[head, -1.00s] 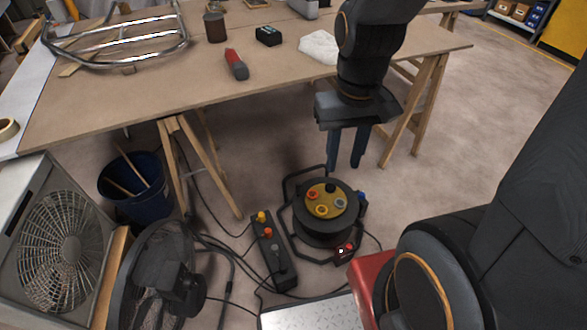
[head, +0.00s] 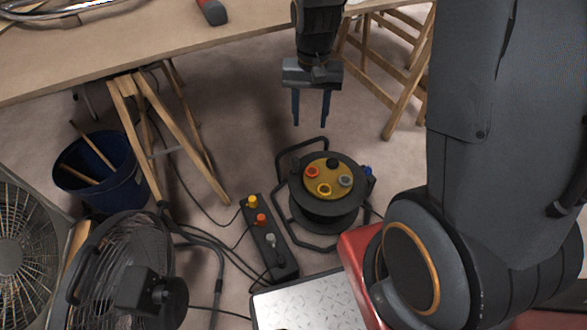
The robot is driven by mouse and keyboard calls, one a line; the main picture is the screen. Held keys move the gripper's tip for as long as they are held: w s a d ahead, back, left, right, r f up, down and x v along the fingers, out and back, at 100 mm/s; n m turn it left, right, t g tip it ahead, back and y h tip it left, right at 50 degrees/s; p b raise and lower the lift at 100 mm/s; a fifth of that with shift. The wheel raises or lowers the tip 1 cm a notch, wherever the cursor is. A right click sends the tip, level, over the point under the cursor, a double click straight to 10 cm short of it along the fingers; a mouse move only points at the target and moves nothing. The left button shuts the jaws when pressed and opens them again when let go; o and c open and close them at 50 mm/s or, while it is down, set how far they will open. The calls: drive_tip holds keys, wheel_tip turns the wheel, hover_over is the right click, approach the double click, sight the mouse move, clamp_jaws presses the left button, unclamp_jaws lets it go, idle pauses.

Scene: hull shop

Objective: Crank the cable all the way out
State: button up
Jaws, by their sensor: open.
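The cable reel (head: 328,192) stands on the floor in the head view, a black drum in a black tubular frame. Its yellow top face carries several round sockets in red, yellow and grey, and a black knob (head: 333,163) near the far edge. A blue part (head: 368,171) shows at its right side. My gripper (head: 311,122) points down above the far side of the reel, its two fingers apart and empty. It does not touch the reel.
A power strip (head: 269,238) with plugs and cables lies left of the reel. A black fan (head: 130,265), a blue bucket (head: 98,172) and a box fan (head: 15,240) stand further left. The workbench (head: 150,50) on wooden trestles is behind. A metal-topped red step (head: 310,305) is in front.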

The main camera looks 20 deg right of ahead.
sight(295, 159)
drive_tip(key=w+f+m+b, duration=0.1)
drive_tip(key=w+f+b, duration=0.3)
drive_tip(key=f, duration=0.4)
drive_tip(key=w+f+m+b, duration=0.1)
drive_tip(key=w+f+b, duration=0.4)
drive_tip(key=f, duration=0.4)
drive_tip(key=w+f+m+b, duration=0.1)
drive_tip(key=w+f+b, duration=0.3)
drive_tip(key=f, duration=0.5)
drive_tip(key=shift+w+f+m+b, duration=0.2)
drive_tip(key=shift+w+m+b, duration=0.15)
drive_tip(key=shift+b, duration=0.2)
wheel_tip(295, 159, down, 8)
drive_tip(key=b, duration=0.3)
clamp_jaws()
